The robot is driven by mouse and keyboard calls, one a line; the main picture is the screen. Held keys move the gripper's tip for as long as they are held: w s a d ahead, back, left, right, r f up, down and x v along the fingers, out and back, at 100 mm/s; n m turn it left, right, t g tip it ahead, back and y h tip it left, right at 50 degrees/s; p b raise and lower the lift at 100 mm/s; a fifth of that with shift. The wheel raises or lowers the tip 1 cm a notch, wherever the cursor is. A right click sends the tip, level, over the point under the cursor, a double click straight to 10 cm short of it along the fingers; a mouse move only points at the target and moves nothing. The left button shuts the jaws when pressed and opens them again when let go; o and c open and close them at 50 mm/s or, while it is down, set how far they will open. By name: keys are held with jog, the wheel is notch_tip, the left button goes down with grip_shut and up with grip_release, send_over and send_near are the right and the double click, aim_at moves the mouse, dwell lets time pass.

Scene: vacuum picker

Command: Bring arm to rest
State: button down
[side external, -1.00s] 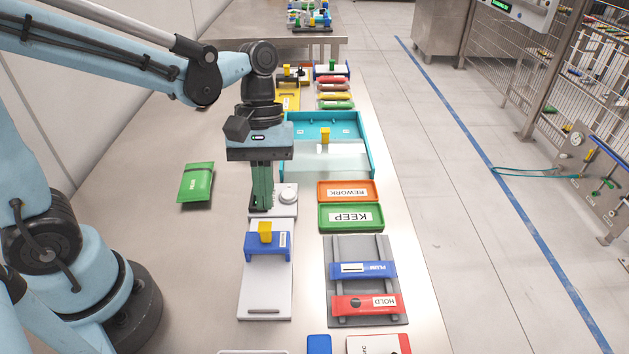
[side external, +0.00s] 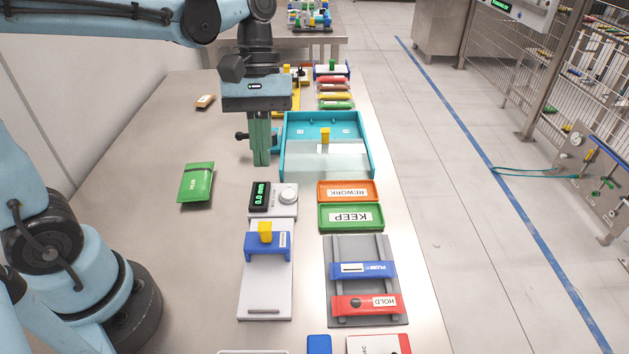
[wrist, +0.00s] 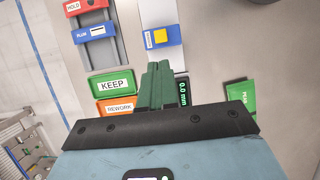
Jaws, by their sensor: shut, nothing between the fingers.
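My gripper (side external: 261,158) hangs pointing down over the steel table (side external: 160,262), left of the teal bin. Its green fingers are together with nothing between them. In the wrist view my gripper (wrist: 158,68) also shows shut, its fingers overlapping the view of the gauge beside its 0.0 mm display. In the side view the fingertips are behind the grey gauge (side external: 287,196), whose display reads 0.0 mm. Whether the tips touch the table I cannot tell, but they appear above it.
The teal bin (side external: 372,150) with a clear front is close on the right. Orange REWORK (side external: 348,201) and green KEEP (side external: 380,228) trays, a blue-bridged white fixture (side external: 266,300) and a grey rack (side external: 333,255) stand nearer. A green packet (side external: 196,182) lies left; table there is mostly clear.

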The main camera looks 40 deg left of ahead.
jog(key=a+f+m+t+y, duration=0.3)
jog(key=a+m+t, duration=0.2)
jog(key=m+t, duration=0.45)
jog(key=m+g+h, duration=0.7)
jog(key=m, duration=0.3)
send_near(277, 235)
jog(key=w+f, duration=0.2)
jog(key=f, duration=0.2)
jog(key=shift+w+a, duration=0.1)
jog(key=shift+w, duration=0.3)
jog(key=shift+s+d, duration=1.4)
jog(key=shift+d, duration=0.05)
